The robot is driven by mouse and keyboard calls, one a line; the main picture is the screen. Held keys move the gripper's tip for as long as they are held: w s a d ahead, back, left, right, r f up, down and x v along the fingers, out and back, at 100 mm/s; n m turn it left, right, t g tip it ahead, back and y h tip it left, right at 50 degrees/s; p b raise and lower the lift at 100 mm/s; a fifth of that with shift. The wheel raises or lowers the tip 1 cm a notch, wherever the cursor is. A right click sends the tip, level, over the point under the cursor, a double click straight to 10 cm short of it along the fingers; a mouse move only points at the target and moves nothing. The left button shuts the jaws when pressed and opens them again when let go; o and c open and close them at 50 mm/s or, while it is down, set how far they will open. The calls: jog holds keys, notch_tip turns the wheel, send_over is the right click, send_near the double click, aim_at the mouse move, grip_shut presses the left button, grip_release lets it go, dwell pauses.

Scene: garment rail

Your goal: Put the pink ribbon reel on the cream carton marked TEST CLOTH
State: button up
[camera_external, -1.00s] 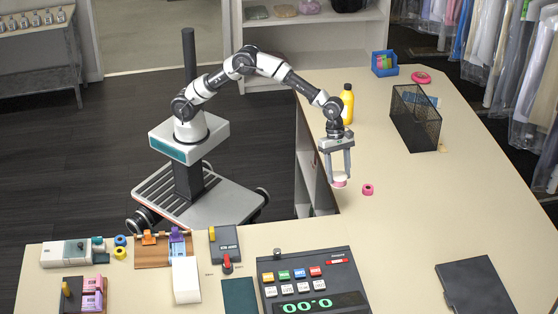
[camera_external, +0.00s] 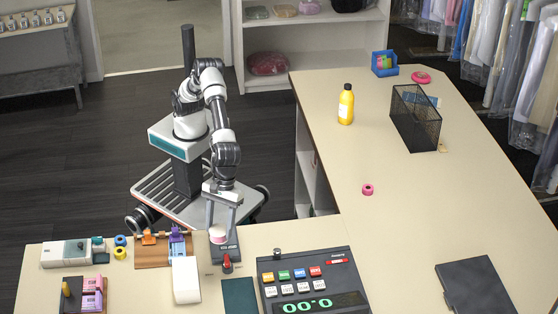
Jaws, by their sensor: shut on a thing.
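My gripper (camera_external: 219,236) is shut on a round pink reel with a pale top (camera_external: 218,237), which I take for the pink ribbon reel. Whether the reel touches the device cannot be told. A cream-white box (camera_external: 187,281) stands just to the lower left of the gripper. No TEST CLOTH marking can be read on it, so I cannot tell if it is the carton.
A small pink roll (camera_external: 367,190) and a pink ring (camera_external: 421,78) lie on the right counter. A yellow bottle (camera_external: 346,105) and black mesh basket (camera_external: 415,118) stand there. A till (camera_external: 312,282) is right of the gripper.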

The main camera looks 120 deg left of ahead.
jog(key=s+d+m, duration=0.2)
jog(key=s+d, duration=0.5)
send_over(191, 260)
jog(key=a, duration=0.1)
notch_tip(191, 260, down, 4)
jog(key=shift+w+a+f+p, duration=0.1)
jog(key=shift+a+f+p, duration=0.1)
jog(key=shift+p, duration=0.15)
jog(key=shift+f, duration=2.25)
jog(key=shift+f, duration=0.15)
jog(key=o, duration=1.1)
jog(key=shift+c, duration=0.2)
